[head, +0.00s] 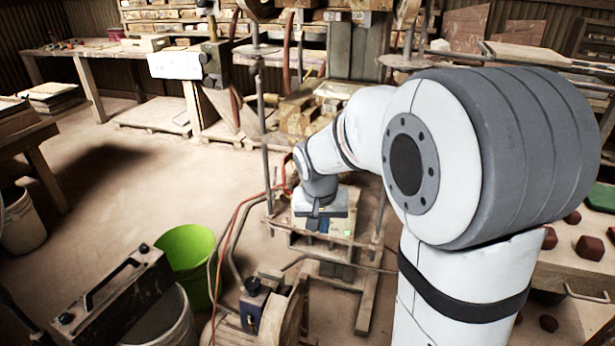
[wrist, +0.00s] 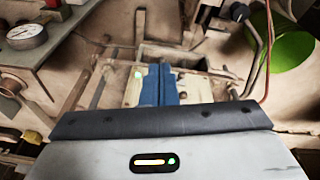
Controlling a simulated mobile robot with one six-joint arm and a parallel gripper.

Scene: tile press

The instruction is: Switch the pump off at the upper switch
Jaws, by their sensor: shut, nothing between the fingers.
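My gripper (head: 323,222) is low over the front of the press, at the end of my arm in the head view. In the wrist view its two blue fingers (wrist: 155,78) lie side by side, closed and empty. The pump (head: 270,312) stands on the floor at the bottom of the head view, with a blue box (head: 251,308) and a dark knob on it. I cannot pick out the upper switch for certain in either view; my arm hides part of the press. I see no clear contact between the fingers and any switch.
A green bucket (head: 187,262) stands left of the pump; it also shows in the wrist view (wrist: 292,52). Red and grey hoses (head: 222,250) run up beside the press. A round gauge (wrist: 27,36) is at the wrist view's upper left. Open floor lies at left.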

